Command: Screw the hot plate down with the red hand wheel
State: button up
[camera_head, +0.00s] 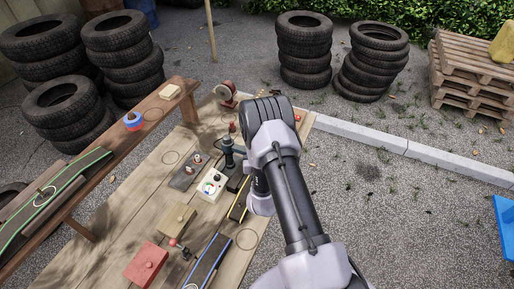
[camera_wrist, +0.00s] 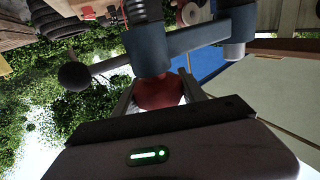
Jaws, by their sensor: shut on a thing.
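In the wrist view my gripper (camera_wrist: 160,90) is shut on a rounded red thing, which I take for the red hand wheel (camera_wrist: 160,94). A blue-grey fixture with a crossbar (camera_wrist: 195,42) and a black ball-ended lever (camera_wrist: 75,76) stands in front and covers part of it. Whether the wheel touches the fixture cannot be told. In the head view my arm hides my gripper and the wheel. A white box with a round marked face (camera_head: 212,186), possibly the hot plate, sits on the wooden table (camera_head: 140,215) beside the blue-grey upright fixture (camera_head: 229,152).
A red block (camera_head: 146,265), a tan block (camera_head: 177,219), a red-ended lever (camera_head: 179,245) and a blue-edged strip (camera_head: 208,262) lie on the table's near part. A bench (camera_head: 85,222) runs along the left. Tyre stacks (camera_head: 304,50) stand behind. Gravel on the right is mostly clear.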

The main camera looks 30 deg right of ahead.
jog(key=m+g+h+b, duration=0.1)
jog(key=b, duration=0.1)
jog(key=m+g+h+b, duration=0.1)
jog(key=h, duration=0.1)
jog(key=m+g+h+b, duration=0.1)
jog(key=b, duration=0.1)
jog(key=shift+s+d+f+m+h+b, duration=0.1)
jog(key=shift+d+f+m+h+b, duration=0.1)
jog(key=shift+f+m+h+b, duration=0.15)
jog(key=m+g+h+b, duration=0.2)
jog(key=g+b, duration=0.1)
jog(key=m+g+h+b, duration=0.1)
jog(key=shift+s+d+r+m+h, duration=0.25)
jog(key=shift+s+d+r, duration=0.05)
jog(key=shift+s+r, duration=0.05)
jog(key=shift+g+b, duration=0.3)
jog(key=shift+b, duration=0.1)
jog(key=o, duration=1.4)
jog(key=shift+d, duration=0.1)
